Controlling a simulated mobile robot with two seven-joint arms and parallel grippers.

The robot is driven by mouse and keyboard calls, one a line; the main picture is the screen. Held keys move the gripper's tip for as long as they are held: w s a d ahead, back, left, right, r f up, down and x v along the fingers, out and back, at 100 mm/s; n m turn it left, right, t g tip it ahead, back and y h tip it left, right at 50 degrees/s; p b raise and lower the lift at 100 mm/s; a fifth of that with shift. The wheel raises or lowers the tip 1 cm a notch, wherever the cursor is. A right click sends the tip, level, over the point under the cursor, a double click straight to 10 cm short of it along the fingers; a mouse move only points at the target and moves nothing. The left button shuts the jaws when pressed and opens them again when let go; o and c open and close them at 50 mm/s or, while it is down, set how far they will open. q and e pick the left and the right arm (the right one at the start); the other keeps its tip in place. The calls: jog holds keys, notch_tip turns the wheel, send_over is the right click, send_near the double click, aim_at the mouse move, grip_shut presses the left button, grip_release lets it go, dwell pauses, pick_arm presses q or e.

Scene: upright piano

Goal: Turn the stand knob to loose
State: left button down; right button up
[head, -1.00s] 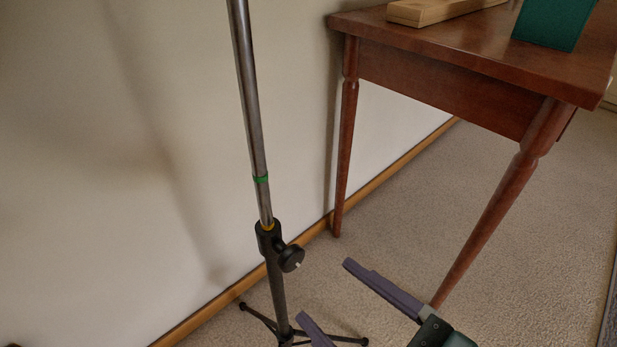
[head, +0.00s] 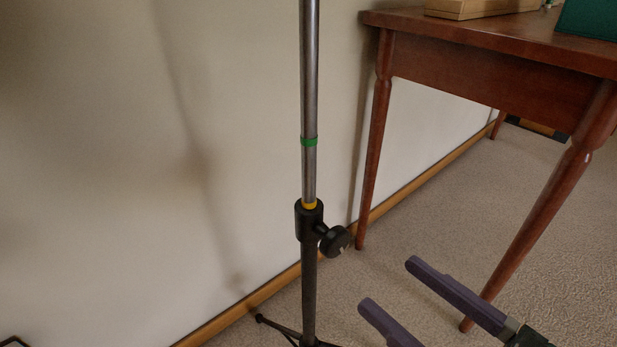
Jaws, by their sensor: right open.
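The stand (head: 310,100) is a metal pole with a green band (head: 309,142) and a yellow ring (head: 309,205) above a black collar (head: 308,222). The black round stand knob (head: 335,241) sticks out from the right of the collar, with a small pale mark on its face. My right gripper (head: 388,282) shows its two purple fingers at the lower right, spread apart and empty. In the picture it is below and to the right of the knob, not touching it. My left gripper is not in view.
A brown wooden table (head: 480,55) stands to the right, its front leg (head: 540,210) near my right gripper. A wooden box (head: 470,8) and a green box (head: 588,18) rest on it. The wall is behind the stand. A stand foot (head: 275,326) spreads over the carpet.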

aim_at(340, 243)
jog(key=b+x, duration=0.2)
jog(key=x, duration=0.7)
jog(key=shift+f+b, duration=0.1)
jog(key=shift+b, duration=0.3)
jog(key=shift+w+a, duration=0.25)
jog(key=shift+w, duration=0.1)
jog(key=shift+c, duration=0.2)
jog(key=shift+n, duration=0.3)
grip_shut()
